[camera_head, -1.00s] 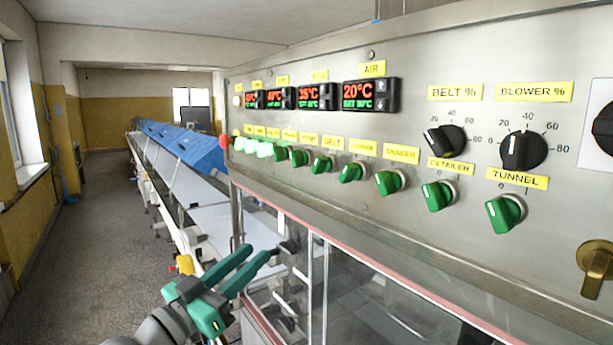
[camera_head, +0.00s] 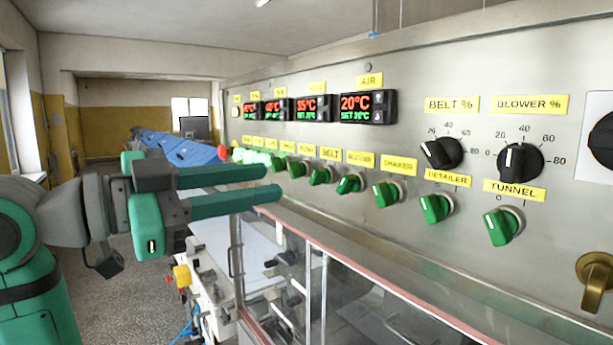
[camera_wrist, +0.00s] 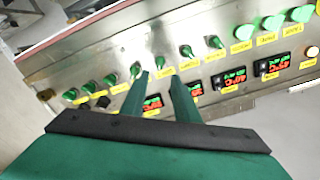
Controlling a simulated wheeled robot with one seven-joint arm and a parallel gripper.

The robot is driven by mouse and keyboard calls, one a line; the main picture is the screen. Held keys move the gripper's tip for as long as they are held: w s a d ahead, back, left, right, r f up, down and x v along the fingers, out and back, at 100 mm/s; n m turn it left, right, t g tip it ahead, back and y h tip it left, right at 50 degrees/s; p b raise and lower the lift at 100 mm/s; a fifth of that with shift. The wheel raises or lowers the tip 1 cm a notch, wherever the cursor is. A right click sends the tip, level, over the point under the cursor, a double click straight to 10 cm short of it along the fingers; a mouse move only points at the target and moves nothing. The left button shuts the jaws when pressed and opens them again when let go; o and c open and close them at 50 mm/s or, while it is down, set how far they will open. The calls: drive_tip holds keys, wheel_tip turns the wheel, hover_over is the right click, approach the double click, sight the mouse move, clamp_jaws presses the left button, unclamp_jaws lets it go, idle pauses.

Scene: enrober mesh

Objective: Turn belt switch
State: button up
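The belt switch (camera_head: 320,176) is a small green knob under the yellow BELT label (camera_head: 331,154) on the steel panel. My gripper (camera_head: 273,182) is open and empty, with its two green fingers pointing at the panel from the left. In the head view its tips are left of the belt switch and apart from it. In the wrist view the panel appears upside down. There the belt switch (camera_wrist: 161,61) shows just beyond the gap between the fingertips (camera_wrist: 161,77).
Similar green switches sit on both sides, including the blower switch (camera_head: 349,184) and shaker switch (camera_head: 387,194). Black dials (camera_head: 441,153) and red-green temperature displays (camera_head: 369,106) are above. Clear panes with a red edge (camera_head: 380,285) lie below the panel.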

sight(313, 174)
drive_tip(key=x, duration=0.8)
drive_tip(key=shift+w+d, duration=0.15)
drive_tip(key=shift+d, duration=0.05)
clamp_jaws()
